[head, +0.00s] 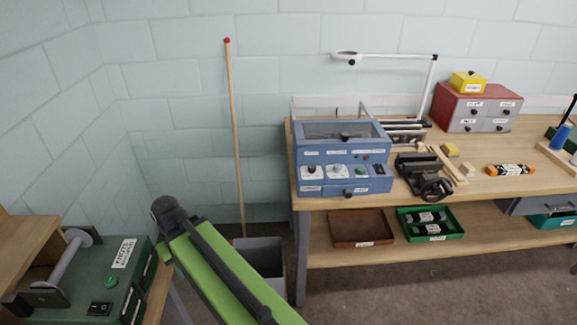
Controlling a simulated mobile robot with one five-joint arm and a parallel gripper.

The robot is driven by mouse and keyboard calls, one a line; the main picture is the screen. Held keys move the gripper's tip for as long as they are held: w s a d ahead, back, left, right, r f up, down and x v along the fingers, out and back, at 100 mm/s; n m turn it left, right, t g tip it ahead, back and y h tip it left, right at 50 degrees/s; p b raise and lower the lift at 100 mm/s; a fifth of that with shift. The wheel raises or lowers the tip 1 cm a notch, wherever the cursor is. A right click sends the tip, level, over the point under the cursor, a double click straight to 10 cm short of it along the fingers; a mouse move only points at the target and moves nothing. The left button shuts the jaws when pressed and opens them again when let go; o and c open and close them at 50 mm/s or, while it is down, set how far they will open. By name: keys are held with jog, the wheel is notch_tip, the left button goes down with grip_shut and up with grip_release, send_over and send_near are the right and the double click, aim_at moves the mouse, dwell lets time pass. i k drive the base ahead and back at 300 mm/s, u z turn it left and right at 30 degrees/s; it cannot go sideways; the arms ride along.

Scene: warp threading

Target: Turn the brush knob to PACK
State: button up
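A blue machine box (335,152) stands at the left end of the wooden workbench. I cannot tell which knob is the brush knob or where either points. My green arm shows in the lower middle, well short of the bench and to the left of the box. My gripper is not visible.
The workbench (530,178) holds a dark vise (424,172), a lamp (393,57) and a red drawer cabinet (476,106). A tall wooden pole (234,130) leans against the wall beside a grey bin (262,258). A green machine (105,280) stands at lower left.

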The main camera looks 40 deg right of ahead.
aim_at(311, 168)
jog(key=u, duration=0.25)
jog(key=k, duration=1.95)
jog(key=z, duration=0.9)
jog(key=i, duration=1.7)
jog(key=z, duration=0.05)
